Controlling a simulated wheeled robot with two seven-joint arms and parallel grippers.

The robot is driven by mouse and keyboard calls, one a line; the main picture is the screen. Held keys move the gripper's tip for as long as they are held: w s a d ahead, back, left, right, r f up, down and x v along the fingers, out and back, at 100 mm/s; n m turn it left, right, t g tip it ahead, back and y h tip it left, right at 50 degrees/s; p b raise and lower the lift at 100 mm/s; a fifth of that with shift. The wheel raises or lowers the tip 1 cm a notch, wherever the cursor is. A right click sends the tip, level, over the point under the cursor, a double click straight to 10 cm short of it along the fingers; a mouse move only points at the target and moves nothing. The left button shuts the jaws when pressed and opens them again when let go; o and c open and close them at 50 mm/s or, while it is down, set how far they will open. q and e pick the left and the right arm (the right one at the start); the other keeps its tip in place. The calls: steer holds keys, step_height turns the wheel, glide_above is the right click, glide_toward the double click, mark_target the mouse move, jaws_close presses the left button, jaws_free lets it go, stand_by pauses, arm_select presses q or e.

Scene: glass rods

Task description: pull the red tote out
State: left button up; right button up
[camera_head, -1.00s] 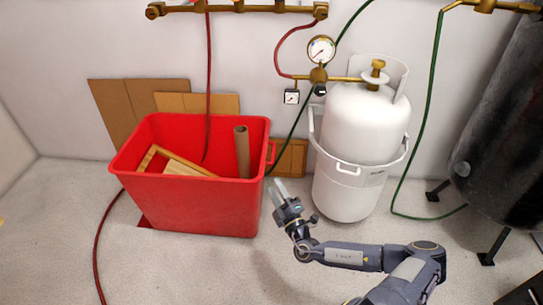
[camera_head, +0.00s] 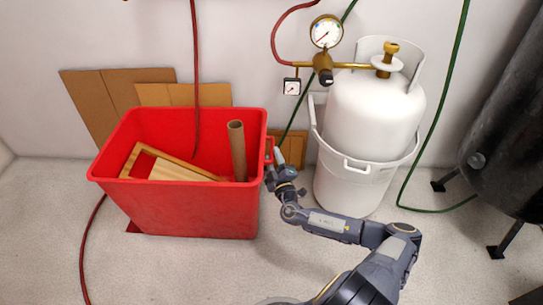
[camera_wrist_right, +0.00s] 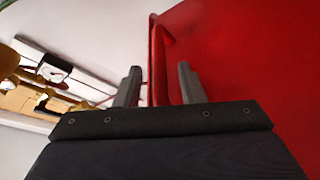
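The red tote (camera_head: 180,215) stands upright on the floor by the back wall, with a cardboard tube (camera_head: 237,150) and a wooden frame (camera_head: 160,168) in it. Its red handle (camera_head: 270,148) sticks out from the right side near the rim. My right gripper (camera_head: 275,163) is at this handle. In the right wrist view, my right gripper (camera_wrist_right: 160,85) has its two fingers apart, with a red strip of the tote (camera_wrist_right: 157,62) between or just beyond them. I cannot tell whether they touch it. My left gripper is not in view.
A white gas cylinder (camera_head: 372,125) in a white bucket (camera_head: 345,190) stands close to the right of the tote. Cardboard sheets (camera_head: 120,95) lean on the wall behind. The floor (camera_head: 190,270) in front is clear.

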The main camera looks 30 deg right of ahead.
steer(key=shift+x, duration=1.1)
steer(key=shift+c, duration=0.4)
jaws_close()
